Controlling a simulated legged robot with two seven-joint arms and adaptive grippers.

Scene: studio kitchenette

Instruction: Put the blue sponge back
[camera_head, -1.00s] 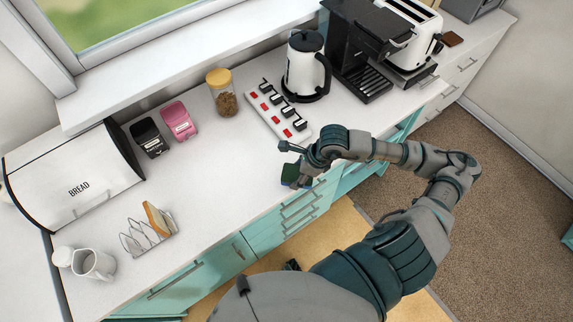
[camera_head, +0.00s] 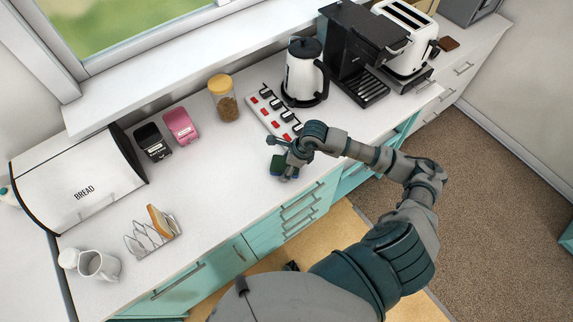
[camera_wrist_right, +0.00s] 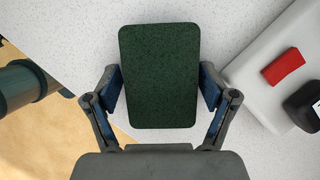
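The sponge (camera_head: 278,169) has a dark green scouring face and shows a little blue at its side in the head view. In the right wrist view the green face of the sponge (camera_wrist_right: 160,75) fills the space between the fingers. My right gripper (camera_head: 287,162) is shut on it, with one finger against each long side, as the right wrist view also shows (camera_wrist_right: 160,88). The sponge is over the front part of the white counter, in front of the power strip; whether it touches the counter I cannot tell. My left gripper is not in view.
The power strip (camera_head: 272,115) with red switches lies just behind the sponge. The kettle (camera_head: 302,75), coffee machine (camera_head: 358,50) and toaster (camera_head: 406,42) stand right. The jar (camera_head: 225,103), canisters (camera_head: 180,127), bread bin (camera_head: 80,180) and toast rack (camera_head: 150,240) stand left. Mid-counter is clear.

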